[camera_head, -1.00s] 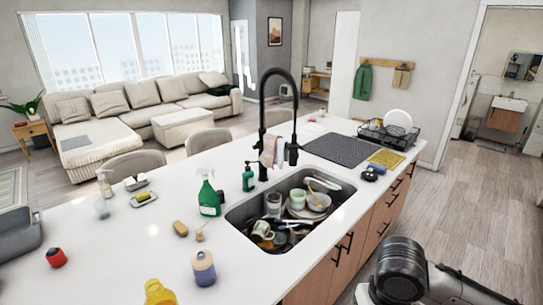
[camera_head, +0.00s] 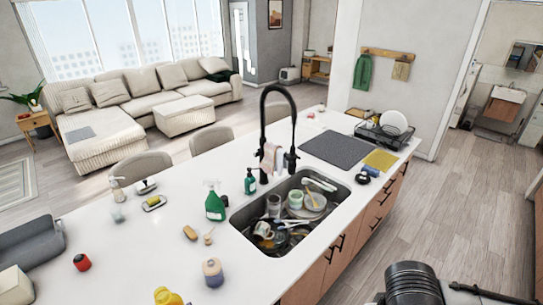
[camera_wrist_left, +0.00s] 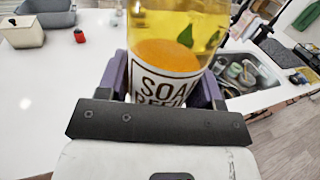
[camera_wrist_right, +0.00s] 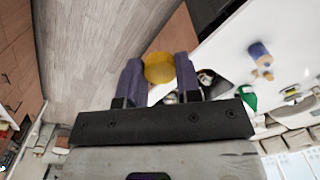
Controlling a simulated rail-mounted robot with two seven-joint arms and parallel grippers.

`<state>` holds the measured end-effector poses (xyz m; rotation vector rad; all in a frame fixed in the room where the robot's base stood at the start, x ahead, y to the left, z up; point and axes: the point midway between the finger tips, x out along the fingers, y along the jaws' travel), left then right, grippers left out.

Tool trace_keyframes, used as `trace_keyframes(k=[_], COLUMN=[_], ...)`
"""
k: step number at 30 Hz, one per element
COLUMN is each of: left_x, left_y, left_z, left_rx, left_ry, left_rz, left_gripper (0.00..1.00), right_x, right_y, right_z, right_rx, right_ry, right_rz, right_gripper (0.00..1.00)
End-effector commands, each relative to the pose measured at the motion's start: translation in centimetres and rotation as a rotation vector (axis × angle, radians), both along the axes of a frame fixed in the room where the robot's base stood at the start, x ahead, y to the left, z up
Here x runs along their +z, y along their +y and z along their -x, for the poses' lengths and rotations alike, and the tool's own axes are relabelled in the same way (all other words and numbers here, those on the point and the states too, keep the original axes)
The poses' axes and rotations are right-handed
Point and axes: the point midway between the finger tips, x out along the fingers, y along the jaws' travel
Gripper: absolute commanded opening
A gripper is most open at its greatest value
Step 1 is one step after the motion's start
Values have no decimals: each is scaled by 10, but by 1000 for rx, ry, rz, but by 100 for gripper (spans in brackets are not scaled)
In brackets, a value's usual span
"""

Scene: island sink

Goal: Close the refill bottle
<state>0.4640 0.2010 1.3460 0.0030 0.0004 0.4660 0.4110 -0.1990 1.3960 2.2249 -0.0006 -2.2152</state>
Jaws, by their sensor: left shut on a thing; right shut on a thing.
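The refill bottle (camera_wrist_left: 170,60) shows in the left wrist view. It is clear with yellow liquid and a white "SOAP REFILL" label. My left gripper (camera_wrist_left: 163,85) is shut on it, one finger on each side. Its top is out of that view. My right gripper (camera_wrist_right: 158,75) is shut on a round yellow thing (camera_wrist_right: 160,68), which looks like a cap. I cannot tell whether it touches the bottle. Neither gripper shows in the head view. A yellow top (camera_head: 167,297) shows at that view's bottom edge; I cannot tell whether it is the refill bottle.
The sink (camera_head: 290,215) is full of dishes. A grey basin (camera_head: 30,243) and pale box (camera_head: 14,287) are at the left.

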Motion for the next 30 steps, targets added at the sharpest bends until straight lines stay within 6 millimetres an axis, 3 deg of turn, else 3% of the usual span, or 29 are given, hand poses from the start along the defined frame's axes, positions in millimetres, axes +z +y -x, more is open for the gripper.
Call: trace_keyframes(k=[1,6,30], left_x=[7,11,11], left_y=[-1,-2,-5], left_z=[1,4,4], left_rx=[9,29,18], left_ry=[3,1,0], left_rz=[1,0,-1], left_gripper=[18,18,18], right_x=[9,15,15], right_y=[0,0,0], right_z=[2,7,8], right_rx=[1,-1,-1], right_ry=[1,5,5], right_rz=[0,-2,-2], right_gripper=[10,10,10])
